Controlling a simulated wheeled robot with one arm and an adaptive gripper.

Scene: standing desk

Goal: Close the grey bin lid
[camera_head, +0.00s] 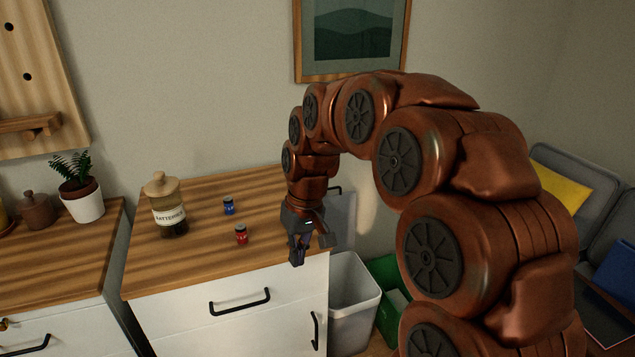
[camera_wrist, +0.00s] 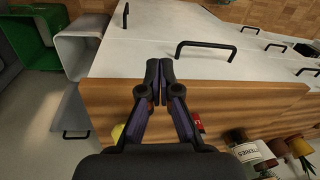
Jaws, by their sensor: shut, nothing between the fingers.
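The grey bin (camera_head: 352,310) stands on the floor against the right side of the white drawer cabinet. Its mouth is open. Its lid (camera_head: 343,218) is raised upright at the back, partly hidden behind my arm, with a dark handle at its top edge. In the wrist view the bin (camera_wrist: 82,42) and the raised lid (camera_wrist: 68,112) show at the left. My gripper (camera_head: 297,261) points down near the right front corner of the wooden top, left of the bin and apart from it. Its fingers are together and empty, as the wrist view also shows (camera_wrist: 160,70).
A green bin (camera_head: 388,285) stands right of the grey one. On the wooden top (camera_head: 190,262) are a batteries jar (camera_head: 169,216), a blue item (camera_head: 229,206) and a red item (camera_head: 241,235). Black drawer handles (camera_head: 240,302) stick out in front.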

